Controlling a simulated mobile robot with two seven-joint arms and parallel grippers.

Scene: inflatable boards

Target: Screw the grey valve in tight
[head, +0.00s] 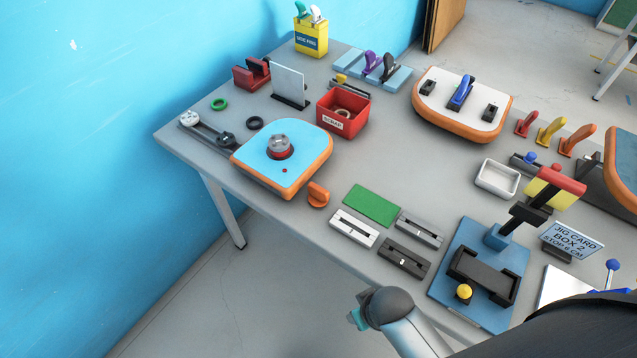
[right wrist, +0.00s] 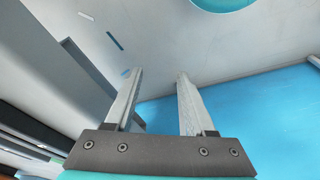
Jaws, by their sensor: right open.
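The grey valve (head: 280,143) sits in a reddish ring near the middle of a small board (head: 305,133) with a blue top and orange sides. I cannot tell from here how deep the valve sits. My right gripper (right wrist: 160,76) is open in the right wrist view, with nothing between its two pale fingers. In the head view, part of my arm with a dark round joint shows at the bottom, in front of the table edge and well apart from the board. My left gripper does not show.
An orange knob-like piece (head: 318,194) stands by the board's right corner. A red scrap box (head: 343,118) is behind it, and black (head: 255,123) and green (head: 219,104) rings lie to the left. A blue jig (head: 470,295) stands at the front right.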

